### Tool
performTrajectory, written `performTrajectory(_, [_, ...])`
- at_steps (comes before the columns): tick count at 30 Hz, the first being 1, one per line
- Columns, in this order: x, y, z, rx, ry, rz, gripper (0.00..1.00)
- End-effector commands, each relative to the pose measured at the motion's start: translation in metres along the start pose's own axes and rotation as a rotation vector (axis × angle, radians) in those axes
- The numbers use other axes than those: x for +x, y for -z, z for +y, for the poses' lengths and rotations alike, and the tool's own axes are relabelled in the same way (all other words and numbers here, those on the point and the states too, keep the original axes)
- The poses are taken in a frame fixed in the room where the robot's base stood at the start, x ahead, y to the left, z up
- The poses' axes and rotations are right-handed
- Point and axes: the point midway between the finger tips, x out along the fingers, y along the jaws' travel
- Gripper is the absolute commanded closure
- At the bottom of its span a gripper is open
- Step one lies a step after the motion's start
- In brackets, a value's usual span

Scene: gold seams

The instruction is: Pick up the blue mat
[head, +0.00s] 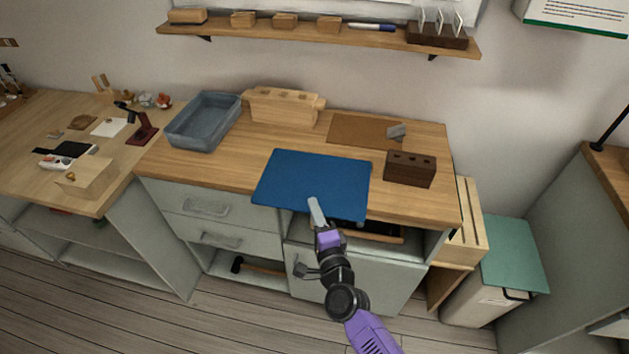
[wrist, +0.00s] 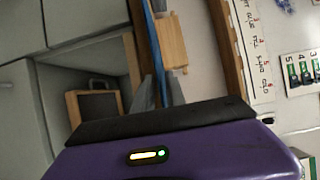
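The blue mat (head: 313,180) is a flat, dark blue rectangle at the front of the wooden counter. Its front edge reaches out past the counter's front edge. My gripper (head: 316,212) is at the middle of that front edge, with one grey finger showing above the mat. In the wrist view the mat (wrist: 157,45) is seen edge-on as a thin blue strip between the two grey fingers (wrist: 160,90). The fingers are close together, one on each side of it, and look shut on it. The exact contact is hard to see.
On the counter (head: 420,208) are a grey-blue tray (head: 203,122), a light wooden block (head: 283,106), a brown mat (head: 358,131) with a small grey piece (head: 396,132), and a dark holed block (head: 410,169) right of the blue mat. An open shelf lies below the front edge.

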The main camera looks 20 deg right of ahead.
Motion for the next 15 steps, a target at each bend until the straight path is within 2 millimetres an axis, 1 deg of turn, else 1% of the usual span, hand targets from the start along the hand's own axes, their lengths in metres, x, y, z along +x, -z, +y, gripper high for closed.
performTrajectory(1, [-0.0001, 0.0000, 0.0000, 0.000, 0.000, 0.000, 0.96])
performTrajectory(2, [-0.0001, -0.0001, -0.0001, 0.000, 0.000, 0.000, 1.00])
performTrajectory(15, [-0.0003, 0.0001, 0.0002, 0.000, 0.000, 0.000, 1.00])
